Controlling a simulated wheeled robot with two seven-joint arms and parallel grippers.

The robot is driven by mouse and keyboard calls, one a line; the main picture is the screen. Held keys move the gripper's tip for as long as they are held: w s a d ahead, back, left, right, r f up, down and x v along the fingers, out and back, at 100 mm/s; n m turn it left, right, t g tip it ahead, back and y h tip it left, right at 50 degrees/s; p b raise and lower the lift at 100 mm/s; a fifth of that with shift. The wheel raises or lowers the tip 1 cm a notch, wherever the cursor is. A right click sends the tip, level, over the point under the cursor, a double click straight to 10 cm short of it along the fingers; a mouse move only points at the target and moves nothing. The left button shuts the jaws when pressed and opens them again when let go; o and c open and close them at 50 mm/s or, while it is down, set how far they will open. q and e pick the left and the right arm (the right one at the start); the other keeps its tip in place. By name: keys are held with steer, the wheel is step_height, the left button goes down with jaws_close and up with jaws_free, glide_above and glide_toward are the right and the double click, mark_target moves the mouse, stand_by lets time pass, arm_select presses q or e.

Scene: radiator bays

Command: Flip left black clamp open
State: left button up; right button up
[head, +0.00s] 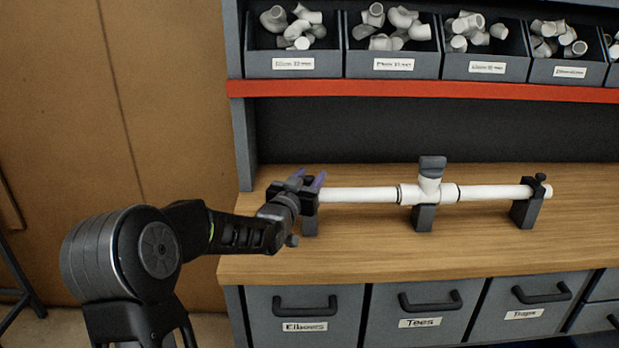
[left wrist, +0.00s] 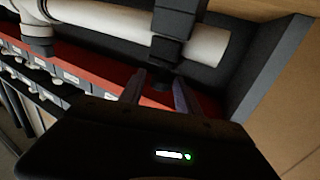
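The left black clamp (head: 310,223) stands on the wooden bench near its left end and holds the left end of a white pipe (head: 358,195). In the left wrist view the clamp (left wrist: 173,24) crosses over the pipe and looks shut, with a dark knob (left wrist: 160,82) sticking out from it. My left gripper (head: 306,181) is at the clamp, partly hiding it. In the left wrist view its two fingers (left wrist: 160,92) are apart, on either side of the knob. I cannot tell whether they touch it. My right gripper is not in view.
A white tee (head: 429,187) with a dark grey top sits on a middle support (head: 423,218). A right black clamp (head: 526,211) holds the other pipe end. Bins of fittings (head: 392,63) stand above a red shelf edge (head: 400,88). The bench front (head: 400,262) is clear.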

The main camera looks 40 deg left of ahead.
arm_select(q)
jaws_close()
stand_by(1.1)
